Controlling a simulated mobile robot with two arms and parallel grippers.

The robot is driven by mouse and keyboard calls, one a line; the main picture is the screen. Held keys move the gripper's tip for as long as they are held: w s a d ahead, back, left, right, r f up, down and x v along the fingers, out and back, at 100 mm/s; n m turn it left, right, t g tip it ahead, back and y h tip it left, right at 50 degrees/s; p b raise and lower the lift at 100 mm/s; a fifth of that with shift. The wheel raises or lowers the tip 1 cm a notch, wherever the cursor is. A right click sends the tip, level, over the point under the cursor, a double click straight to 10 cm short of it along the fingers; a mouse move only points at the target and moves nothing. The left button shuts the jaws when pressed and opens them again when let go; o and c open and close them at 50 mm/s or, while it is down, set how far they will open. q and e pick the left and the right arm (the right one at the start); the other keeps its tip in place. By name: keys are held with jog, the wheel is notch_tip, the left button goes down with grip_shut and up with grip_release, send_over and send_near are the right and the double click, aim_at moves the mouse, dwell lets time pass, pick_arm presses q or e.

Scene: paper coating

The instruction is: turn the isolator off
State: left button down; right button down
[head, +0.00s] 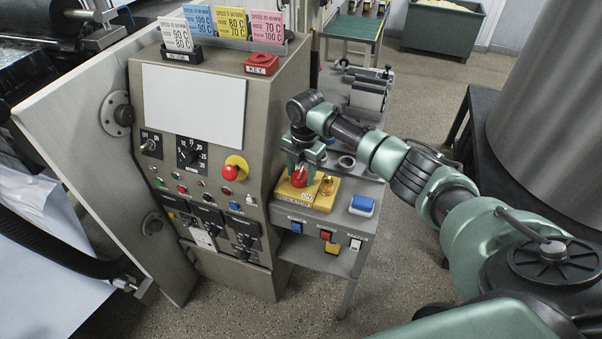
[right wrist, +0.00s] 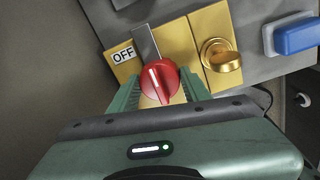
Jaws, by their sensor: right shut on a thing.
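The isolator is a yellow box (head: 321,197) on the small grey side table. Its red rotary knob (head: 299,179) also shows in the right wrist view (right wrist: 160,82), with a white line on its face. An OFF label (right wrist: 123,55) is on the yellow plate to the left of the knob. A brass padlock or knob (head: 327,185) sits on the box to the right of the red knob. My right gripper (head: 300,171) points down and is shut on the red knob, its green fingers on either side. My left gripper is not in view.
A blue block in a grey holder (head: 362,205) lies to the right of the isolator. The control panel (head: 195,200) stands close on the left, with a red emergency button (head: 230,172). A red KEY holder (head: 261,64) is on top of the panel.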

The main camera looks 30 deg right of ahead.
aim_at(302, 176)
jog(key=shift+a+n, duration=0.1)
jog(key=shift+n, duration=0.2)
jog(key=c, duration=0.7)
grip_release()
notch_tip(302, 176, up, 8)
jog(key=shift+s+f+b, duration=0.1)
jog(key=shift+s+b, duration=0.05)
jog(key=shift+b, duration=0.8)
